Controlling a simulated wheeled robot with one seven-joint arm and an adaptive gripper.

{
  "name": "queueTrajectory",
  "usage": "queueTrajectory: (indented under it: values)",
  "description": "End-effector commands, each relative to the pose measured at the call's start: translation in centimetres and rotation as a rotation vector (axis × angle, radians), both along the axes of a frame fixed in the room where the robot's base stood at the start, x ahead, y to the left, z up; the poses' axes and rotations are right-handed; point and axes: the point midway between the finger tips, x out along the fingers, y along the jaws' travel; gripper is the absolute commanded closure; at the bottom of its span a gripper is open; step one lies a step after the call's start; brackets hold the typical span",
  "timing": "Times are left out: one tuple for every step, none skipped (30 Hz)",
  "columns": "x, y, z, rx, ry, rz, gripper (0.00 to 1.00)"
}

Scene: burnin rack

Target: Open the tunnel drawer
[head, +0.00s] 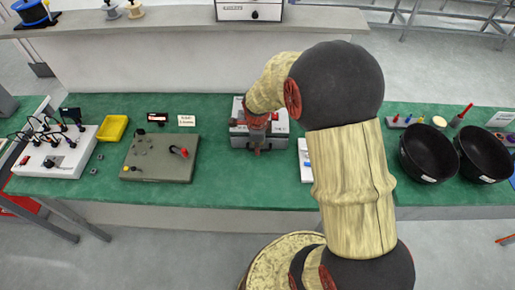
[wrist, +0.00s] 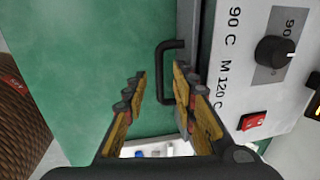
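The tunnel (head: 278,128) is a white and grey box on the green bench, behind my gripper in the head view. In the wrist view its white front panel (wrist: 232,75) shows sideways, with "90 C M 120 C" lettering, a black knob (wrist: 273,51) and a red switch (wrist: 252,121). A black bar handle (wrist: 163,72) stands out from the grey drawer front (wrist: 191,35). My gripper (wrist: 160,84) is open, its fingers on either side of the handle's line. The handle appears just ahead of the fingertips; contact cannot be told. The head view (head: 257,149) shows my gripper close before the box.
Left of the tunnel are a grey-green panel (head: 148,165) with a red handle, a yellow tray (head: 112,128) and a white wired box (head: 55,155). A white item (head: 304,160) lies just right, partly behind my arm. Black bowls (head: 428,155) stand farther right.

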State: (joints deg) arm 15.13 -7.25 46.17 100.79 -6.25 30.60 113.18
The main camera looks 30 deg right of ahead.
Motion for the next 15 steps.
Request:
queueTrajectory:
  values:
    - [0.03,-0.04,-0.56,0.001,0.001,0.0,0.73]
    - [0.07,-0.07,-0.73,0.001,0.001,0.0,0.73]
    - [0.1,-0.09,-0.88,0.0,0.0,0.0,0.73]
    - [0.12,-0.1,-0.97,0.0,0.0,0.0,0.73]
    - [0.13,-0.11,-1.02,0.0,0.0,0.0,0.73]
    - [0.14,-0.12,-1.05,0.0,0.0,0.0,0.73]
    - [0.15,-0.12,-1.05,0.0,0.0,0.0,0.73]
    - [0.15,-0.12,-1.05,0.0,0.0,0.001,0.73]
    - [0.15,-0.12,-1.04,0.0,0.0,0.001,0.73]
    - [0.15,-0.12,-1.03,0.0,0.0,0.001,0.73]
    - [0.15,-0.12,-1.02,0.0,0.0,0.001,0.73]
    - [0.15,-0.12,-1.02,0.0,0.0,0.001,0.73]
    - [0.15,-0.12,-1.02,0.0,0.0,0.001,0.74]
    - [0.15,-0.12,-1.02,0.0,0.0,0.001,0.76]
    - [0.15,-0.12,-1.02,0.0,0.0,0.001,0.78]
